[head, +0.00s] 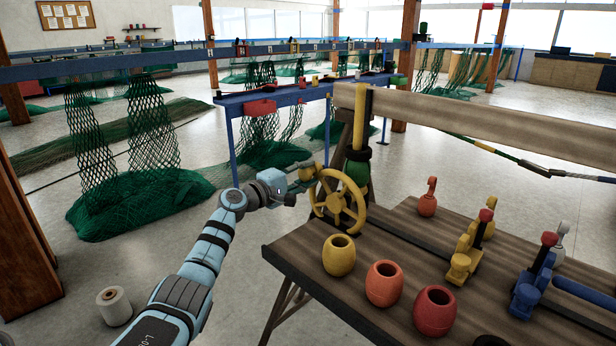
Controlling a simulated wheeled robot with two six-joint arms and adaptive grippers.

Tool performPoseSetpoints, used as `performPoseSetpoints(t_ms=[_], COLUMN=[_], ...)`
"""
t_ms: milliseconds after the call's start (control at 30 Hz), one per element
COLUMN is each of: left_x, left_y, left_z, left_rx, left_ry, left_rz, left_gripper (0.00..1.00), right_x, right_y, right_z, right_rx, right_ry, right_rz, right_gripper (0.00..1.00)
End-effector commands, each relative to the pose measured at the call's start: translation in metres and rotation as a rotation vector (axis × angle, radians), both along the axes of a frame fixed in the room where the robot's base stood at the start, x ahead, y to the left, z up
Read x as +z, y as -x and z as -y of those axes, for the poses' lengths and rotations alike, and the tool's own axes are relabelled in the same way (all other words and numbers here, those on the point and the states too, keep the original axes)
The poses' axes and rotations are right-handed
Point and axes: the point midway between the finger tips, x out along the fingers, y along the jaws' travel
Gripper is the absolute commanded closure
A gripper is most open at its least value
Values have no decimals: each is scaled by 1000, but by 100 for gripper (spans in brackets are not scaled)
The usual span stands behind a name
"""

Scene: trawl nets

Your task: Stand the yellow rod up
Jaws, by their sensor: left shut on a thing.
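The yellow rod (360,116) shows in the head view near the left end of the wooden beam, standing close to vertical. Its lower end meets a black band and a green piece (357,171) behind the yellow handwheel (338,199). The handwheel is at the table's back left corner, facing me. My left gripper (308,177) reaches in from the left and is shut at the upper left of the handwheel's rim. It is apart from the rod. The exact contact of its fingertips is small and hard to see. My right gripper is out of view.
The wooden table (300,257) carries a yellow pot (339,256), an orange pot (384,284), a red pot (434,311), and yellow and blue clamp-like fittings at the right. The thick beam (480,121) runs above its back.

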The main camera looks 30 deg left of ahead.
Motion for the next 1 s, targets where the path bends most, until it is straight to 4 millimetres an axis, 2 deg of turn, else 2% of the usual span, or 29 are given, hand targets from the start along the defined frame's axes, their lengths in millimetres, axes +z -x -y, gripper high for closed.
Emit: performPoseSetpoints(t_ms=[33,500,533,633,867,1000], left_x=[-5,-6,-6,-6,-3,-3], left_y=[0,0,0,0,-1,2], left_z=[0,-1,-1,0,1,0], left_rx=[-1,-2,-2,-2,-4,-3], left_ry=[2,12,12,13,12,10], left_rz=[-9,-13,-13,-12,-8,-6], left_gripper=[100,100,64,48,46,46], right_x=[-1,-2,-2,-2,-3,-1], right_y=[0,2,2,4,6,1], right_z=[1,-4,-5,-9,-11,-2], right_rx=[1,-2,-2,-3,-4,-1], right_ry=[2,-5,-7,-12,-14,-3], right_rz=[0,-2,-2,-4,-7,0], right_gripper=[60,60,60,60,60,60])
